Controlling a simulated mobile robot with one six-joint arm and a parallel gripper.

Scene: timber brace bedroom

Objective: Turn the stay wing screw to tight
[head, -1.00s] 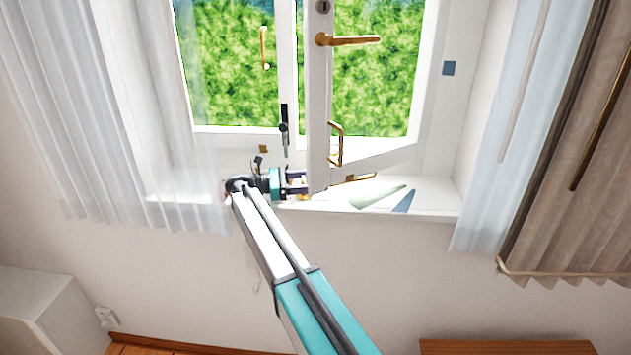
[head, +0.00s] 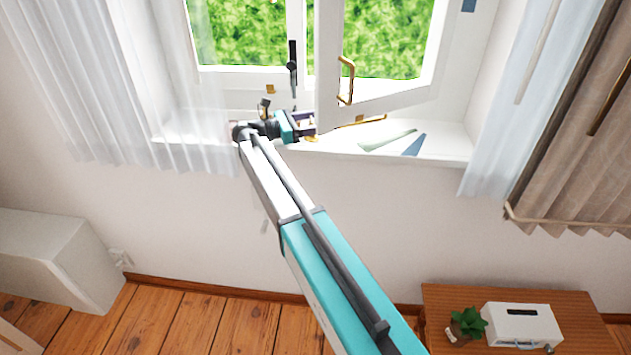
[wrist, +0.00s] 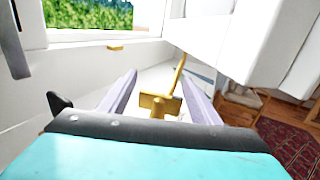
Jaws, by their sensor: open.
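The wing screw (wrist: 158,104) is brass with a broad flat head. In the wrist view it lies between my gripper's two pale purple fingers (wrist: 160,95), with space seen on both sides. The brass stay bar (wrist: 180,73) runs from behind the screw up toward the open casement. In the head view the stay bar (head: 365,120) shows to the right of the casement's lower corner. My gripper (head: 308,123) is open, low over the sill beside that corner. In the head view the screw is too small and covered to make out clearly.
The open white casement (head: 328,70) stands close right of my gripper, with a brass handle (head: 346,80). A pale green piece and a blue piece (head: 414,145) lie on the sill (head: 450,148). A sheer curtain (head: 100,90) hangs left. A cabinet with a plant (head: 467,324) stands lower right.

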